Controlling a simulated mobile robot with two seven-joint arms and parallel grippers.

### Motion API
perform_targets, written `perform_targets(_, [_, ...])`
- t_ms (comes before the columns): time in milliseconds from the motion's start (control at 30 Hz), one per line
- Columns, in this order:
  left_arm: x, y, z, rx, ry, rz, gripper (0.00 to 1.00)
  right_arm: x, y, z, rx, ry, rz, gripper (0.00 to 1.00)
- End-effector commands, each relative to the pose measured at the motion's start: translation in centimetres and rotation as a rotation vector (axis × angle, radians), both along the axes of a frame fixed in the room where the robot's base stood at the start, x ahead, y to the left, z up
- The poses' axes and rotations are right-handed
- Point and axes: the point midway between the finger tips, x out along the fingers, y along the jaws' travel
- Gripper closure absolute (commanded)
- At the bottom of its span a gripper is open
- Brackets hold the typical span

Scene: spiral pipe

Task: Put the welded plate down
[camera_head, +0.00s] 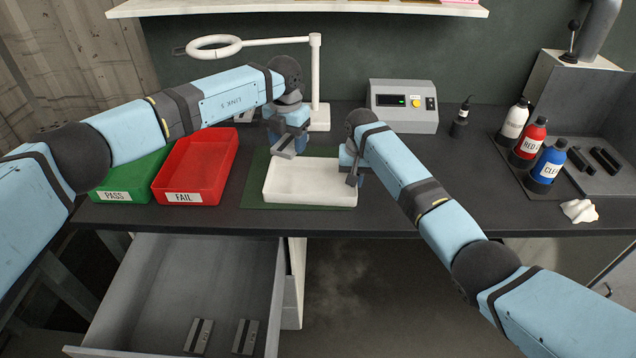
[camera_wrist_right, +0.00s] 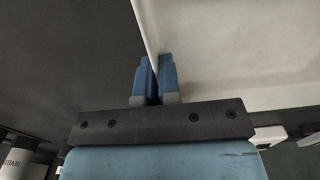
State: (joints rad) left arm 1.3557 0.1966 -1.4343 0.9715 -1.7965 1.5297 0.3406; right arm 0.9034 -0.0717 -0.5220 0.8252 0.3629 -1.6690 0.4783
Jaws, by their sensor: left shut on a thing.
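My left gripper (camera_head: 284,140) is above the back left of the white tray (camera_head: 310,199). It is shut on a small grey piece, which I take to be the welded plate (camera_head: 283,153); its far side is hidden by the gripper. The tray lies on a green mat (camera_head: 252,190) and looks empty in its visible part. My right gripper (camera_head: 353,172) is at the tray's right wall. In the right wrist view its fingers (camera_wrist_right: 157,82) are close together around the wall of the white tray (camera_wrist_right: 200,50).
A green PASS bin (camera_head: 113,196) and a red FAIL bin (camera_head: 182,198) stand to the left. An open drawer (camera_head: 185,275) below holds two grey pieces (camera_head: 222,336). A ring lamp (camera_head: 317,85), control box (camera_head: 403,110), bottles (camera_head: 530,140) and cloth (camera_head: 579,210) surround the work area.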

Motion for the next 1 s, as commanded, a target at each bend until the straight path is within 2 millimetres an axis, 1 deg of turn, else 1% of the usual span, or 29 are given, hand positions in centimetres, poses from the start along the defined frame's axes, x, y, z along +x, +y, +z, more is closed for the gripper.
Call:
perform_targets(100, [0.2,0.0,0.0,-0.001,-0.002,-0.237,0.88,0.0,0.0,0.1,0.000,-0.001,0.000,1.00])
perform_targets(1000, [1.1,0.0,-1.1,-0.004,-0.001,-2.068,0.88,0.0,0.0,0.1,0.000,-0.001,0.000,1.00])
